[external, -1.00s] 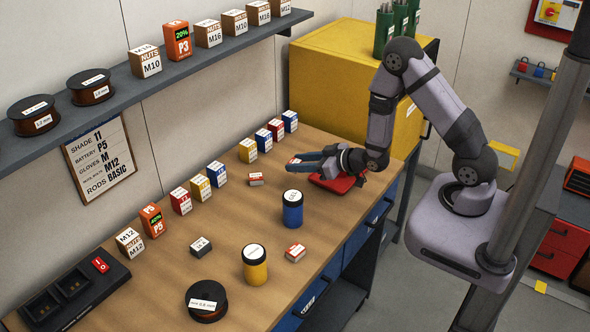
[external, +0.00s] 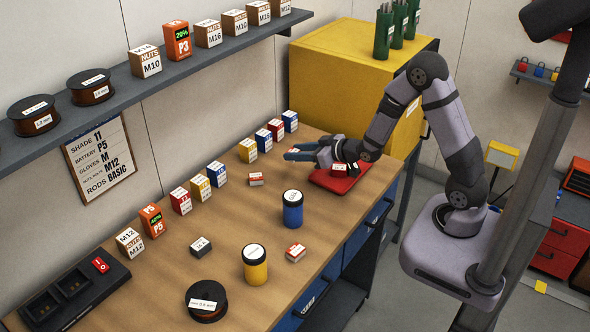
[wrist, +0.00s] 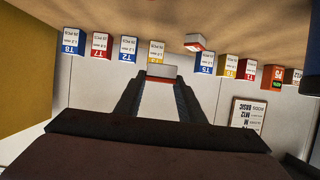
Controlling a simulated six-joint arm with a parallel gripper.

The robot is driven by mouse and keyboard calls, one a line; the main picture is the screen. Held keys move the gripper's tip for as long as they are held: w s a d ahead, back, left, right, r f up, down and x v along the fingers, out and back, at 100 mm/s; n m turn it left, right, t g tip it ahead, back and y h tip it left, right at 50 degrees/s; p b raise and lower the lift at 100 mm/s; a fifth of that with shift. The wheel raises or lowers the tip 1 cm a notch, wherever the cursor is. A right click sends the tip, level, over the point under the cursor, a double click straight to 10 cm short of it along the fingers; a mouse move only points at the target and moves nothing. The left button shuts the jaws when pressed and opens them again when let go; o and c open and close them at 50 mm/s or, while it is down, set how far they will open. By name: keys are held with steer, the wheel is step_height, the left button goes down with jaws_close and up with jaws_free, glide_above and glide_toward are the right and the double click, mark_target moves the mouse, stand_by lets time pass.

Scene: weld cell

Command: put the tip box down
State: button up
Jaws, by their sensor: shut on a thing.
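My gripper (external: 296,152) is above the back part of the wooden bench, left of the red tray. It is shut on a small white-and-red tip box (wrist: 161,71), which shows between the fingertips in the wrist view. In the external view the held box (external: 292,150) is small and partly covered by the fingers. Its label cannot be read. I cannot tell exactly how high it is above the bench.
A red tray (external: 328,181) with a small red-and-white box (external: 339,169) lies right of my gripper. Upright labelled boxes (external: 265,140) line the wall side. Small boxes (external: 256,180) and a blue jar (external: 293,210) stand nearer. Bare bench (external: 225,225) shows between.

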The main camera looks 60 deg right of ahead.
step_height(320, 180, up, 5)
steer(key=b, duration=0.3)
glide_above(284, 166)
steer(key=a, duration=0.1)
steer(key=shift+m+h, duration=0.3)
steer(key=shift+h, duration=0.1)
steer(key=shift+w+d+f+p, duration=0.15)
steer(key=shift+f+p, duration=0.25)
steer(key=shift+f, duration=1.85)
steer(key=shift+s+d+f+p, duration=0.15)
steer(key=shift+f+p, duration=0.25)
steer(key=shift+f, duration=1.8)
steer(key=shift+w+d+f+p, duration=0.1)
steer(key=shift+d+f+p, duration=0.25)
steer(key=shift+f, duration=1.9)
steer(key=shift+a, duration=0.1)
steer(key=shift+f, duration=0.15)
steer(key=o, duration=1.1)
